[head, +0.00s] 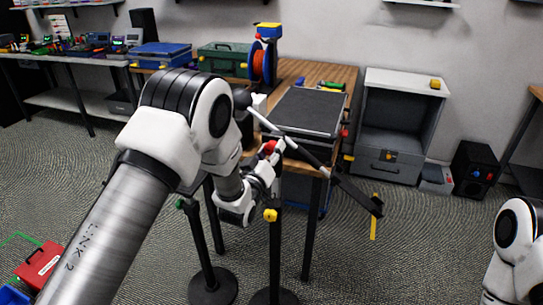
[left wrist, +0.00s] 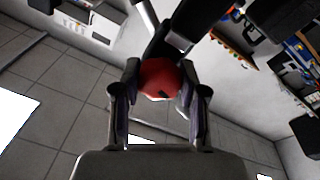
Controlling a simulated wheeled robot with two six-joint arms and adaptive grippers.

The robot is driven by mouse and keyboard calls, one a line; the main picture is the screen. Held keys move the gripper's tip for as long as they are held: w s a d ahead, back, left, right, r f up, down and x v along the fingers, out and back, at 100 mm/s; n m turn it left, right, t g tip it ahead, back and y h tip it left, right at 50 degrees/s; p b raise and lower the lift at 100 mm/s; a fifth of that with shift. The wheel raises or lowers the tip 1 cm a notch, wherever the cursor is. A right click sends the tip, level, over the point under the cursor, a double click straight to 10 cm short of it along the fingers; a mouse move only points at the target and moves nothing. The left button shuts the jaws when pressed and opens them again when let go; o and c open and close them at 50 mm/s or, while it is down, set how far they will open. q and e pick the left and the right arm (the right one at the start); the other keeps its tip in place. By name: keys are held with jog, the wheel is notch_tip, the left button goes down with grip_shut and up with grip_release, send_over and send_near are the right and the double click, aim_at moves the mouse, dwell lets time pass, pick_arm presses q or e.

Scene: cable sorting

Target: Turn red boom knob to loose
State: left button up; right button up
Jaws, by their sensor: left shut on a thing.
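In the head view the red knob (head: 269,147) shows small, just beyond my left gripper (head: 270,165), at the stand's boom (head: 318,163). The boom slants down to the right and ends in a dark piece. My wrist hides part of the stand. My right gripper is not in view; only part of my right arm shows at the right edge.
A wooden table (head: 345,76) stands behind the stand, with a dark flat case (head: 308,110), a green case (head: 222,60) and an orange spool (head: 257,64). A yellow knob (head: 270,215) is on a stand pole below my gripper.

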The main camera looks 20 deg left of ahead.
pick_arm(q)
jog(key=shift+r+n+y+b, duration=0.1)
jog(key=shift+n+y+b, duration=0.4)
jog(key=shift+n, duration=1.4)
jog(key=o, duration=1.2)
jog(key=shift+c, duration=0.2)
jog(key=shift+s, duration=0.3)
jog(key=s+f, duration=0.1)
jog(key=s, duration=1)
jog(key=shift+s+a+f, duration=0.2)
jog(key=shift+f, duration=0.15)
